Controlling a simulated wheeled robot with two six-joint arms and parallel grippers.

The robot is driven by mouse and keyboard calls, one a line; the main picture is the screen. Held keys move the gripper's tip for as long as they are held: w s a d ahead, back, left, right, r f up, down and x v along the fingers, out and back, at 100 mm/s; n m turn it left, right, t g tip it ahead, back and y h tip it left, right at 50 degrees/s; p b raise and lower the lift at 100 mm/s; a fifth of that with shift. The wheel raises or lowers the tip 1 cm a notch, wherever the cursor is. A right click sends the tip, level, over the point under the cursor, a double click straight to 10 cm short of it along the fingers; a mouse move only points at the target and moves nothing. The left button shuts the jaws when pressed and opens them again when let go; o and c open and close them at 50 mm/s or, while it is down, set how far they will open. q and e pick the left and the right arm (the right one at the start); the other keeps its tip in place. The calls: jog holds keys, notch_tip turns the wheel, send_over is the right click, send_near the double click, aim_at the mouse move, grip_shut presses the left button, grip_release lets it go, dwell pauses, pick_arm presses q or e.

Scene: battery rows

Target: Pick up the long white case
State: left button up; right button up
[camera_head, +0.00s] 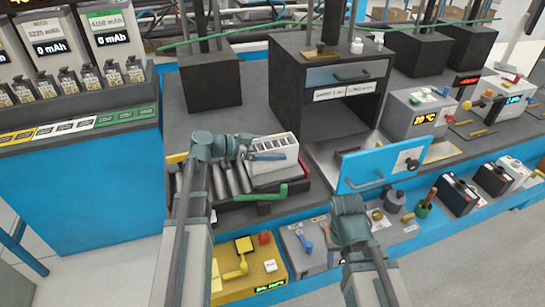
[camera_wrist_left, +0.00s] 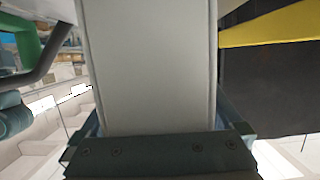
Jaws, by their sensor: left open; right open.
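The long white case (camera_head: 275,167) stands on the dark tray left of the middle in the head view, with dark slots along its top. My left gripper (camera_head: 262,150) is open at the case's upper part, with one finger along its near side. In the left wrist view the case's pale face (camera_wrist_left: 152,65) fills the middle, between the open fingers low in the picture. Whether the fingers touch it I cannot tell. My right gripper (camera_head: 350,206) is open and empty at the lower middle, its fingers mostly hidden.
Grey cylinders (camera_head: 237,180) lie beside the case in the tray, which has a green handle (camera_head: 262,193). A dark oven-like box (camera_head: 290,60) stands behind, with its blue door (camera_head: 385,165) lowered to the right. A yellow box (camera_head: 245,270) sits in front.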

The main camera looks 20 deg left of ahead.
aim_at(272, 145)
pick_arm(q)
jog(key=shift+c, duration=0.3)
jog(key=c, duration=1.5)
jog(key=shift+r, duration=0.15)
notch_tip(272, 145, up, 10)
jog(key=p, duration=1)
